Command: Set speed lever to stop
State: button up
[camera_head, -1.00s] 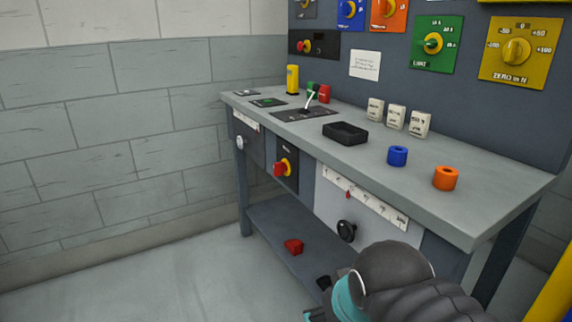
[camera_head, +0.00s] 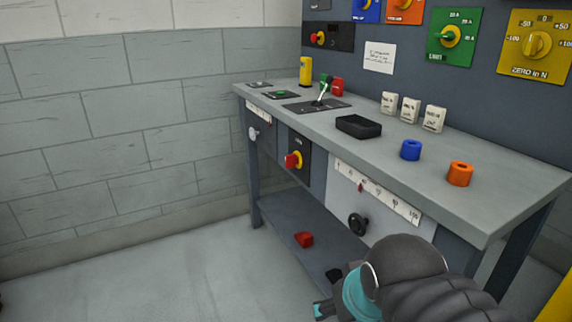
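A lever with a pale metal shaft (camera_head: 321,93) stands on a dark slotted plate (camera_head: 304,107) on the bench top, toward its far left end. It looks like the speed lever; its knob overlaps a green block behind it, and the plate's markings are too small to read. My arm enters at the bottom right, in front of the bench and below its top.
A black tray (camera_head: 358,127), blue ring (camera_head: 411,150), orange ring (camera_head: 460,173) and white labelled blocks (camera_head: 410,109) stand on the bench. A yellow cylinder (camera_head: 306,71) stands beyond the lever. Floor at left is clear.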

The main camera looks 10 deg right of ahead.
aim_at(324, 90)
jog(key=u, duration=0.35)
jog(key=k, duration=0.5)
jog(key=u, duration=0.95)
jog(key=i, duration=1.4)
jog(key=z, duration=0.7)
